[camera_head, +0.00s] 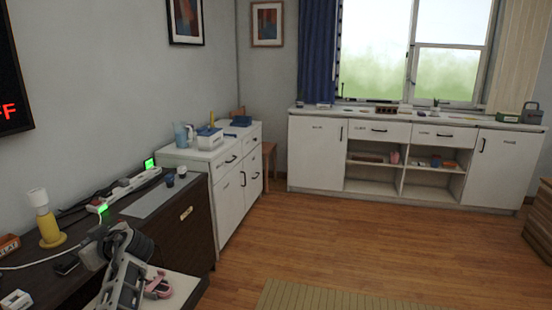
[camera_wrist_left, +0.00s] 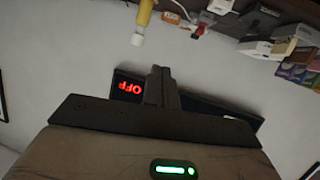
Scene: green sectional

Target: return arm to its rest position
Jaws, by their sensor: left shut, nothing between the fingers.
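My left arm comes in at the bottom left of the head view, folded above the dark desk (camera_head: 190,225). Its left gripper (camera_head: 104,224) is small there and partly hidden by the arm. In the left wrist view the two dark fingers (camera_wrist_left: 160,84) are pressed together with nothing between them. They are clear of the objects in that view. My right gripper is in neither view.
A yellow lamp (camera_head: 50,230), power strip (camera_head: 125,186) and dark phone (camera_head: 66,265) are on the desk. A pink object (camera_head: 159,286) lies by the arm. White cabinets (camera_head: 228,195) stand beyond. Wooden floor (camera_head: 300,235) is open to the right.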

